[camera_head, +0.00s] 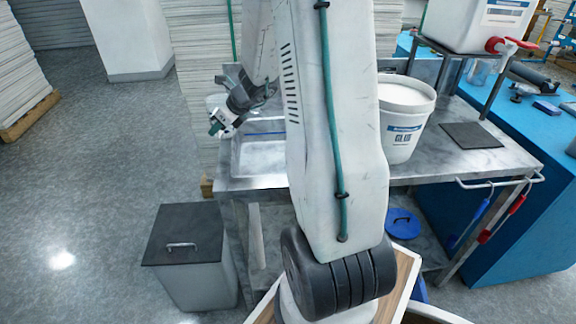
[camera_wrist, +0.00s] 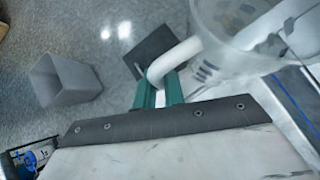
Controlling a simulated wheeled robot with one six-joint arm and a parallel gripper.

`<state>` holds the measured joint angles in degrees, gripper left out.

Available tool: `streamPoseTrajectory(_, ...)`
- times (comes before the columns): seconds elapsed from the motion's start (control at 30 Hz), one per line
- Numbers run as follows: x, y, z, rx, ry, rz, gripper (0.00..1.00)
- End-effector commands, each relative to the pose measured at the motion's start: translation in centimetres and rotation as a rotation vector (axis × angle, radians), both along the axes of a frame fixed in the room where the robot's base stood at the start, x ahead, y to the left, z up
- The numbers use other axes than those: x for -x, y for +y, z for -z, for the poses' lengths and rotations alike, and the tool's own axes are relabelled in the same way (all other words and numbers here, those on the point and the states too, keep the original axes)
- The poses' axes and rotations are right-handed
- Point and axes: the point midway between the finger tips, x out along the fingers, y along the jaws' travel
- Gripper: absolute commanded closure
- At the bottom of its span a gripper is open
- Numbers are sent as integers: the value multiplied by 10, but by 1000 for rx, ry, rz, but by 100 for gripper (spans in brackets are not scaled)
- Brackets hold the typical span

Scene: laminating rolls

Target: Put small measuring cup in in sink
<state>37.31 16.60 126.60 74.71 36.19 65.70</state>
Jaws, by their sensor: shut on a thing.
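A clear measuring cup (camera_wrist: 235,40) with dark markings and a white handle (camera_wrist: 176,60) fills the upper right of the wrist view. My gripper (camera_wrist: 160,94) has its green fingers shut on the handle. In the head view my gripper (camera_head: 217,125) is at the left end of the metal bench, in the air beside the sink (camera_head: 262,155). The cup is hard to make out there. My arm hides the right part of the sink. In the wrist view a metal edge with a blue strip (camera_wrist: 292,100) shows at the right, below the cup.
A grey bin with a dark lid (camera_head: 185,245) stands on the floor left of the bench. A white glue bucket (camera_head: 405,125) and a dark mat (camera_head: 471,135) are on the bench to the right. A white tank with a red tap (camera_head: 497,44) stands behind. Paper stacks (camera_head: 197,60) rise behind the sink.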

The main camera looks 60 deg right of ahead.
Motion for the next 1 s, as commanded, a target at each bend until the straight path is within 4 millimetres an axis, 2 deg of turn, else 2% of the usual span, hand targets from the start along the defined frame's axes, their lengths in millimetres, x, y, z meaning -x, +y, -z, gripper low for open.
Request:
streamPoseTrajectory(0.03,15,-17,2,6,-8,-2,100)
streamPoseTrajectory(0.1,34,-35,5,18,-22,-18,100)
streamPoseTrajectory(0.3,95,-80,16,35,-55,-37,100)
streamPoseTrajectory(0.4,122,-95,20,42,-75,-43,100)
streamPoseTrajectory(0.5,141,-103,23,47,-89,-47,100)
streamPoseTrajectory(0.63,151,-107,31,49,-97,-52,100)
streamPoseTrajectory(0.83,151,-107,67,46,-96,-52,100)
streamPoseTrajectory(1.0,151,-107,84,50,-98,-54,100)
